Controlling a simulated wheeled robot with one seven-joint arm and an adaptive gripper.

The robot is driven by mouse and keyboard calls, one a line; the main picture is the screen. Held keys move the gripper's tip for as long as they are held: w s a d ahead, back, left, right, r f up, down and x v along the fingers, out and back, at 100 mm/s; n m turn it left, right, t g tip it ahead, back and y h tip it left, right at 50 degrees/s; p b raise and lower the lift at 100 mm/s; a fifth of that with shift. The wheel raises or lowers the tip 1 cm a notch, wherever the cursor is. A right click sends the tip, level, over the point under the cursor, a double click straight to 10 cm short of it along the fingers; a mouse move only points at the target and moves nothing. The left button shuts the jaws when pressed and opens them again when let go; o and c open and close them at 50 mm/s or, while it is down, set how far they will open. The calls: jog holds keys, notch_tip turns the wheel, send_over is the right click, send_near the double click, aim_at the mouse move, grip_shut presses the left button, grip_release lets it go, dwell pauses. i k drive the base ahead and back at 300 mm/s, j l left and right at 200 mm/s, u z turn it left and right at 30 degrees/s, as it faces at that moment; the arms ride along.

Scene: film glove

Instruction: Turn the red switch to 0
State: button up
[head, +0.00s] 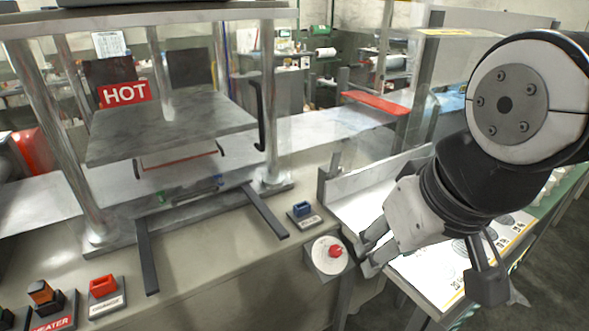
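The red switch (336,251) is a small red knob on a round white dial (321,258). It is mounted on a grey box at the front right edge of the bench. My gripper (365,253) is just right of the knob, its two fingers apart and pointing at it. Nothing shows between the fingers. I see a gap between fingertips and knob in the picture, but its true depth is hard to tell. The dial's markings are too small to read.
A press with a red HOT sign (125,93) stands at left on metal posts. A blue switch (302,209) sits behind the dial. A red switch (103,286) and an orange HEATER switch (41,292) are at front left. A white tray (350,183) lies behind my gripper.

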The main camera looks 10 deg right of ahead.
aim_at(334, 252)
jog(key=z, duration=0.2)
jog(key=l+u, duration=0.25)
jog(key=l, duration=1.25)
jog(key=k, duration=0.05)
